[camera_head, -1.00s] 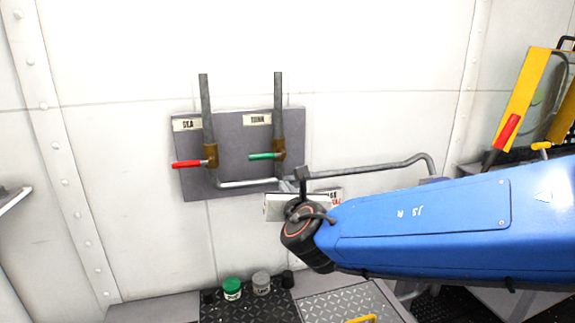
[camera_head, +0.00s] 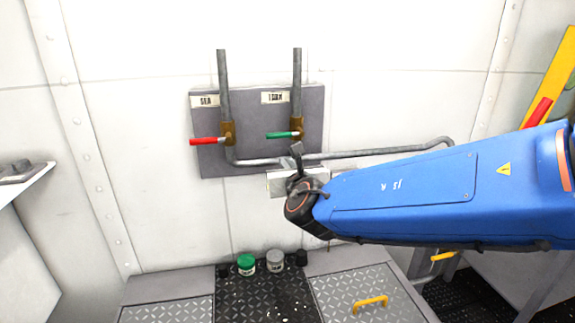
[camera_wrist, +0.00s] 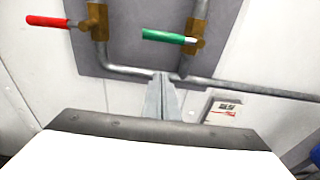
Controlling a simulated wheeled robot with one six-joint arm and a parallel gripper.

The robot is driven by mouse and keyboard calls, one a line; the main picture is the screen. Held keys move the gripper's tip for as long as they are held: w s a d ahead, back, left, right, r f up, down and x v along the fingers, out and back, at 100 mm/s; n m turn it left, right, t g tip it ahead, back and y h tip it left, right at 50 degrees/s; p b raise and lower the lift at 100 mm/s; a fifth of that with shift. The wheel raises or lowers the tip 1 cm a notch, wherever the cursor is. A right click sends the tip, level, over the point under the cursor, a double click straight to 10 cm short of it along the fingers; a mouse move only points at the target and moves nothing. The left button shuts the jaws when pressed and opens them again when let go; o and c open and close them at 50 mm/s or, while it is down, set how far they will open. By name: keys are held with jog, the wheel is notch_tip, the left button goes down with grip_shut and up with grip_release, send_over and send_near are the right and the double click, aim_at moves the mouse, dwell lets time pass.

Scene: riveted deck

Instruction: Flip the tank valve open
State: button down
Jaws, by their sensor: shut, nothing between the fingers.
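The tank valve is a brass body (camera_head: 297,128) on a vertical grey pipe under a "TANK" label (camera_head: 276,98). Its green handle (camera_head: 281,135) points left, level, across the pipe; it also shows in the wrist view (camera_wrist: 164,36). To its left is the sea valve with a red handle (camera_head: 205,141), also level. My gripper (camera_head: 297,150) is just below the green handle, in front of the lower pipe. In the wrist view its narrow fingers (camera_wrist: 162,78) are together and empty, apart from the handle and below it.
A grey backing plate (camera_head: 258,152) carries both valves, and a pipe (camera_head: 385,152) runs right from them. A small white labelled box (camera_head: 283,184) sits below. A yellow handle (camera_head: 371,303) is at lower right.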

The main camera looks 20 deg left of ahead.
aim_at(283, 135)
jog(key=w+a+r, duration=0.2)
jog(key=w+r, duration=0.1)
jog(key=w, duration=0.1)
jog(key=shift+w+a, duration=0.3)
jog(key=shift+a, duration=0.1)
